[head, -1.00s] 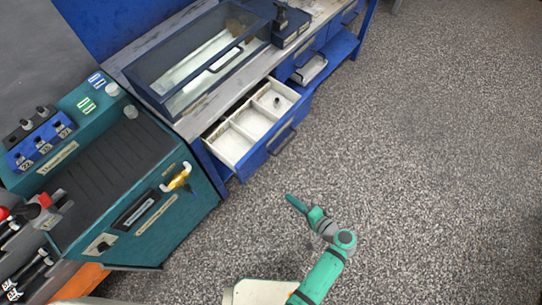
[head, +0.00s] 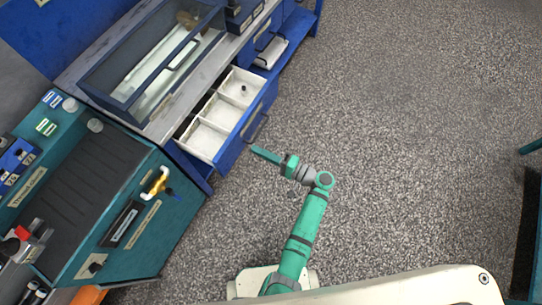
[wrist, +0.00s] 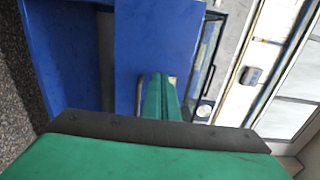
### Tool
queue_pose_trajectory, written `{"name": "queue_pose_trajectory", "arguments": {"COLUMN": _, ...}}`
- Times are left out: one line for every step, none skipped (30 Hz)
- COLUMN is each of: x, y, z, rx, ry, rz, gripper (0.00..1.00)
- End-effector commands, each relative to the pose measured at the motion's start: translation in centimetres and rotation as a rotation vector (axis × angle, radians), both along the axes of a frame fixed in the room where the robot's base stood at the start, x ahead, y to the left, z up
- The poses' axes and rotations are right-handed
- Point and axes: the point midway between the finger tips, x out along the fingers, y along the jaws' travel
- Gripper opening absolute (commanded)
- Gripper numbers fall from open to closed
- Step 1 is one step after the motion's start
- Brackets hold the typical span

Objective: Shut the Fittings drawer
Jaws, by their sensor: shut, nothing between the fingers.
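The open drawer (head: 246,128) has a blue front and a white inside split into compartments. It sticks out from the blue workbench, and a small dark part (head: 243,88) lies in its far compartment. Its bar handle (head: 259,128) faces my arm. No name can be read on its front. My gripper (head: 255,151) is shut and empty, just in front of the drawer front near the handle's lower end. In the wrist view the shut fingers (wrist: 160,97) point at the blue drawer front (wrist: 150,45), beside the handle (wrist: 139,95). Contact cannot be told.
A teal cabinet (head: 120,220) with a yellow-handled tap stands left of the drawer. A glass-topped case (head: 150,60) sits on the bench above. Another drawer or shelf (head: 271,53) stands partly open farther along.

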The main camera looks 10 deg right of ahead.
Motion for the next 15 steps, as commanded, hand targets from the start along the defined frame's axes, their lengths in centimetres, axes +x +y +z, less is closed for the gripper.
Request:
{"name": "queue_pose_trajectory", "arguments": {"x": 0.6, "y": 0.8, "z": 0.0, "rx": 0.000, "ry": 0.000, "rz": 0.002, "gripper": 0.00}}
{"name": "queue_pose_trajectory", "arguments": {"x": 0.8, "y": 1.2, "z": 0.0, "rx": -0.001, "ry": -0.001, "rz": 0.002, "gripper": 0.00}}
{"name": "queue_pose_trajectory", "arguments": {"x": 1.3, "y": 1.8, "z": 0.0, "rx": -0.001, "ry": -0.001, "rz": 0.002, "gripper": 0.00}}
{"name": "queue_pose_trajectory", "arguments": {"x": 1.5, "y": 2.2, "z": 0.0, "rx": 0.000, "ry": -0.001, "rz": 0.003, "gripper": 0.00}}
{"name": "queue_pose_trajectory", "arguments": {"x": 1.8, "y": 2.5, "z": 0.0, "rx": -0.001, "ry": -0.001, "rz": 0.002, "gripper": 0.00}}
{"name": "queue_pose_trajectory", "arguments": {"x": 2.1, "y": 2.9, "z": 0.0, "rx": -0.001, "ry": -0.001, "rz": 0.001, "gripper": 0.00}}
{"name": "queue_pose_trajectory", "arguments": {"x": 2.3, "y": 3.1, "z": 0.1, "rx": -0.001, "ry": -0.001, "rz": 0.001, "gripper": 0.00}}
{"name": "queue_pose_trajectory", "arguments": {"x": 2.5, "y": 3.4, "z": 0.0, "rx": -0.001, "ry": -0.001, "rz": 0.001, "gripper": 0.00}}
{"name": "queue_pose_trajectory", "arguments": {"x": 2.7, "y": 3.7, "z": 0.0, "rx": -0.001, "ry": -0.001, "rz": 0.000, "gripper": 0.00}}
{"name": "queue_pose_trajectory", "arguments": {"x": 2.8, "y": 3.8, "z": 0.0, "rx": -0.001, "ry": -0.001, "rz": 0.000, "gripper": 0.00}}
{"name": "queue_pose_trajectory", "arguments": {"x": 2.9, "y": 4.0, "z": 0.0, "rx": -0.001, "ry": -0.001, "rz": 0.000, "gripper": 0.00}}
{"name": "queue_pose_trajectory", "arguments": {"x": 3.0, "y": 4.1, "z": 0.0, "rx": -0.001, "ry": -0.001, "rz": 0.000, "gripper": 0.00}}
{"name": "queue_pose_trajectory", "arguments": {"x": 3.1, "y": 4.2, "z": 0.0, "rx": -0.001, "ry": -0.001, "rz": 0.000, "gripper": 0.00}}
{"name": "queue_pose_trajectory", "arguments": {"x": 3.1, "y": 4.3, "z": 0.0, "rx": -0.001, "ry": -0.001, "rz": 0.000, "gripper": 0.00}}
{"name": "queue_pose_trajectory", "arguments": {"x": 3.2, "y": 4.3, "z": 0.0, "rx": -0.001, "ry": 0.000, "rz": -0.001, "gripper": 0.00}}
